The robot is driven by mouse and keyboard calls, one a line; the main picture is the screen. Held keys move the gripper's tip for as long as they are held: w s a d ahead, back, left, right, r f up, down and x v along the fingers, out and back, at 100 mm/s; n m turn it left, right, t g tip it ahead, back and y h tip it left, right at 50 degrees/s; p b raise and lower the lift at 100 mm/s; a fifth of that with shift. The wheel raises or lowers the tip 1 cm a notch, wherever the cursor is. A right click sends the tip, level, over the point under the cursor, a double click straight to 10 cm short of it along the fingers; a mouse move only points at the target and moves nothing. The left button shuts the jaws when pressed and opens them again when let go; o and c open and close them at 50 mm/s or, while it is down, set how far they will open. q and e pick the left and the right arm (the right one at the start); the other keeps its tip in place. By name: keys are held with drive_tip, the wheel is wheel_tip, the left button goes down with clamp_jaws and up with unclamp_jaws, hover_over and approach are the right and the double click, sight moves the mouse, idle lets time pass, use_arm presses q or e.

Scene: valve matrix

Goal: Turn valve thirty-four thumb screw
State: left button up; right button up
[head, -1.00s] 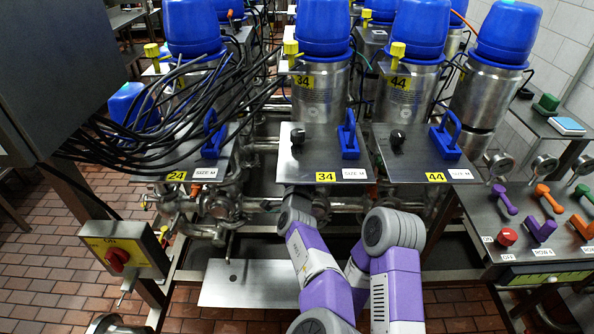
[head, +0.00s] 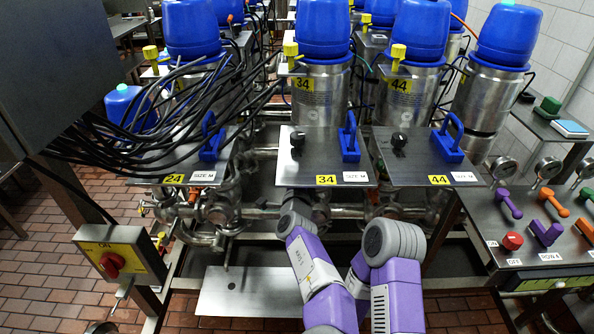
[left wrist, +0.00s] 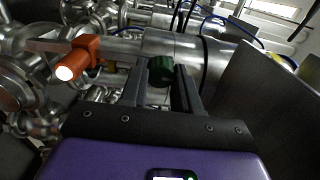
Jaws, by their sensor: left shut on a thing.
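Valve 34 is a steel cylinder (head: 322,98) with a blue cap (head: 323,28), behind a steel plate (head: 300,155) tagged 34 (head: 326,180). My purple arm reaches under the front edge of this plate, so the plate hides my left gripper in the head view. In the left wrist view my left gripper (left wrist: 161,85) has its two dark fingers on either side of a small dark green knob (left wrist: 161,70), which looks like the thumb screw. The fingers are shut on it, in front of a steel pipe body (left wrist: 185,48). My right gripper is not in view.
An orange-red handle (left wrist: 76,60) sticks out left of the fingers, among steel pipes. A dark plate or wall (left wrist: 255,100) is close on the right. In the head view, black cables (head: 150,115) hang at left, and a panel with coloured handles (head: 530,215) stands at right.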

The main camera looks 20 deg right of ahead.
use_arm(q)
drive_tip(key=o, duration=1.1)
drive_tip(key=shift+c, duration=0.2)
drive_tip(key=shift+s, duration=0.15)
drive_tip(key=v, duration=0.7)
drive_tip(key=shift+p, duration=0.35)
drive_tip(key=shift+s+a, duration=0.1)
drive_tip(key=shift+s, duration=0.05)
